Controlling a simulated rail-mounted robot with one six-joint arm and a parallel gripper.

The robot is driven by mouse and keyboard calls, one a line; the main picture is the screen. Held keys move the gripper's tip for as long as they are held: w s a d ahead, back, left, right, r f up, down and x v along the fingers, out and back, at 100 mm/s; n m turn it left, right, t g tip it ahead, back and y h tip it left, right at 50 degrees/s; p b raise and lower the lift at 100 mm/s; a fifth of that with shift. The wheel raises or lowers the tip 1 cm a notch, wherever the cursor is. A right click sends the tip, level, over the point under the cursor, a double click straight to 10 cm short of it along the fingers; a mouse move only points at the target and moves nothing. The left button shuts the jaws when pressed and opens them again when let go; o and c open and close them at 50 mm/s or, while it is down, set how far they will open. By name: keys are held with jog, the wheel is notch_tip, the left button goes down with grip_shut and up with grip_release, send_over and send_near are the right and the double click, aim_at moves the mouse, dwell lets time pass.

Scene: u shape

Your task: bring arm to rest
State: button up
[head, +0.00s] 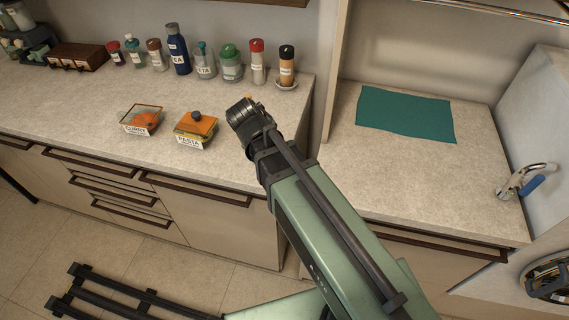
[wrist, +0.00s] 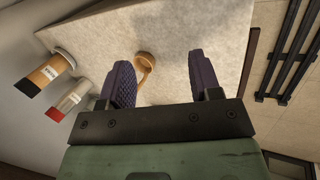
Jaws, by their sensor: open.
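My gripper (head: 240,108) is over the counter in the head view, right of the pasta container. In the wrist view my gripper (wrist: 159,60) has its two dark purple fingers wide apart with nothing held between them. A small tan round thing with a handle-like part (wrist: 146,62) lies on the counter beyond the fingers, apart from them. In the head view it is mostly hidden behind my gripper. My green arm reaches up from the lower right.
A curry container (head: 141,121) and a pasta container (head: 195,129) stand on the counter (head: 70,105). Several bottles, including a red-capped shaker (head: 257,62) and a black-capped one (head: 286,67), line the wall. A teal mat (head: 405,114) lies on the right counter near a tap (head: 524,180).

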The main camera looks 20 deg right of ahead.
jog(key=s+d+f+m+g+y, duration=0.1)
jog(key=s+d+m+g+y, duration=0.2)
jog(key=s+m, duration=0.6)
jog(key=shift+s+d+f+m+y, duration=0.15)
jog(key=shift+d+f+m+y, duration=0.25)
jog(key=shift+m, duration=0.3)
jog(key=shift+r, duration=0.1)
